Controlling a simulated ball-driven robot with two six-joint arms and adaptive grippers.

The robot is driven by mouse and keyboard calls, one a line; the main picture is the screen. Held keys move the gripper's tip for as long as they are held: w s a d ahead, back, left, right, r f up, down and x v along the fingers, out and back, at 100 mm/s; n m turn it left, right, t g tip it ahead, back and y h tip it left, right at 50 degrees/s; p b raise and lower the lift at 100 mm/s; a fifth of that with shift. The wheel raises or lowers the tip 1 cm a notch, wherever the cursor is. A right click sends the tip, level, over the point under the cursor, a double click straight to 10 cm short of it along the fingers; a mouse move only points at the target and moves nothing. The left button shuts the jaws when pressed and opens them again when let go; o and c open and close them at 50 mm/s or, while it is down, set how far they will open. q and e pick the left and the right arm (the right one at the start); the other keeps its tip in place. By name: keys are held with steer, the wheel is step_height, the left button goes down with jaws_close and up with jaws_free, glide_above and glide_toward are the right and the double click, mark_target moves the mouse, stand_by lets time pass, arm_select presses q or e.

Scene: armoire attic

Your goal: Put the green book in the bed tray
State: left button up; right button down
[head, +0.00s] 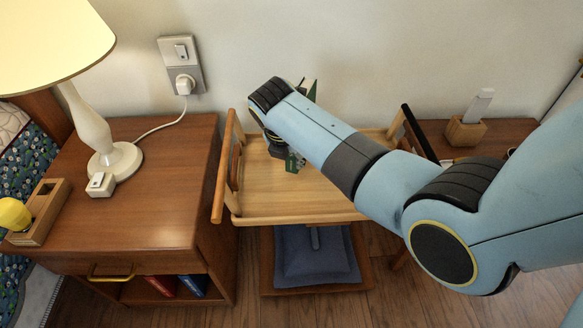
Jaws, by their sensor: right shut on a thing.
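The green book (294,161) shows only in part, behind and below my right wrist, with pale page edges and dark green covers. It stands roughly upright over the far part of the bed tray. The bed tray (290,205) is light wood with raised sides and side handles. My right gripper (276,146) reaches in from the right over the tray and is shut on the green book. Its fingers are mostly hidden by my arm. I cannot tell whether the book touches the tray floor. My left gripper is not in view.
A nightstand (160,215) on the left bears a lamp (95,130), a small white box and a wooden holder (40,212) with a yellow thing. Behind is the wall. A wooden block (464,131) with a white stick stands right. A blue cushion (312,262) lies below the tray.

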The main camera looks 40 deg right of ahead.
mark_target(292, 166)
step_height(292, 166, down, 3)
steer(key=shift+f+b, duration=0.1)
steer(key=shift+b, duration=0.65)
steer(key=shift+f, duration=0.25)
steer(key=shift+r, duration=0.15)
steer(key=c, duration=1.4)
jaws_free()
steer(key=o, duration=0.4)
steer(key=shift+o, duration=0.2)
